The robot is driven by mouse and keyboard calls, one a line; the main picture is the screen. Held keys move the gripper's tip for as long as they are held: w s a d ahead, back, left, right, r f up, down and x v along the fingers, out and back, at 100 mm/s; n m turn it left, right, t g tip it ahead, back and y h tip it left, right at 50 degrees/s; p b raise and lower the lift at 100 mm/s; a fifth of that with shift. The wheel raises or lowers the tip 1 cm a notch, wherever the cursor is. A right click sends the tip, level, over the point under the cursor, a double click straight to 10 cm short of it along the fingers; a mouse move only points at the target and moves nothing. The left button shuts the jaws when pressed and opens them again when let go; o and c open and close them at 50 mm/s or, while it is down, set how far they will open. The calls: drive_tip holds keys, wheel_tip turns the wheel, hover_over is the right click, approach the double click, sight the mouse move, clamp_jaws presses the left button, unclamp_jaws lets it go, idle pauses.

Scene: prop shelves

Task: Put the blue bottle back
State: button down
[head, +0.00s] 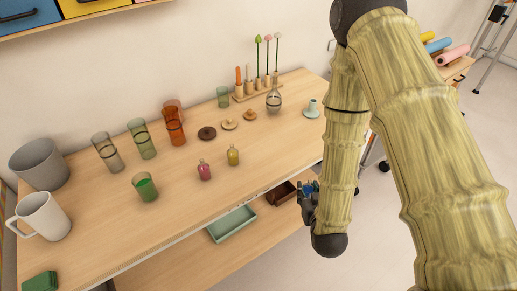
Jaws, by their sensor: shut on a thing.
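My gripper (304,198) is at the right, past the table's front edge and above the lower shelf, mostly hidden by my arm. It is shut on a small blue thing, which appears to be the blue bottle (309,187); only a little of it shows among the dark fingers. A pink bottle (204,171) and a yellow bottle (233,156) stand upright on the wooden table (262,180), to the left of my gripper.
Tumblers, including an orange one (173,126), stand farther back. A white mug (40,216) and grey pot (39,164) are at left. A clear flask (273,102) stands before a stem rack (255,90). A green tray (232,223) and brown box (281,193) sit lower.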

drive_tip(key=w+a+r+n+y+b, duration=0.1)
drive_tip(key=a+b, duration=0.1)
drive_tip(key=a, duration=0.1)
drive_tip(key=w+a+r+n+y+b, duration=0.1)
drive_tip(key=a+b, duration=0.1)
drive_tip(key=a, duration=0.1)
drive_tip(key=w+a+r+n+y+b, duration=0.1)
drive_tip(key=a+b, duration=0.1)
drive_tip(key=a, duration=0.1)
drive_tip(key=shift+w+a+r+g+y, duration=0.1)
drive_tip(key=shift+w+r+g+y, duration=0.2)
drive_tip(key=shift+g, duration=0.1)
drive_tip(key=a+r+n+y+b, duration=0.1)
drive_tip(key=a, duration=0.1)
drive_tip(key=a+r+n+g+y+b, duration=0.1)
drive_tip(key=a+r+b, duration=0.1)
drive_tip(key=s+a+r+n+y+b, duration=0.1)
drive_tip(key=a+b, duration=0.1)
drive_tip(key=shift+a+r, duration=0.4)
drive_tip(key=shift+w+a+r+g, duration=0.1)
drive_tip(key=shift+w+g, duration=0.2)
drive_tip(key=shift+g, duration=0.1)
drive_tip(key=p, duration=0.3)
hover_over(264, 150)
drive_tip(key=shift+f, duration=0.8)
drive_tip(key=shift+f+p, duration=0.3)
drive_tip(key=shift+f, duration=1.4)
drive_tip(key=shift+f, duration=0.1)
drive_tip(key=c, duration=1)
unclamp_jaws()
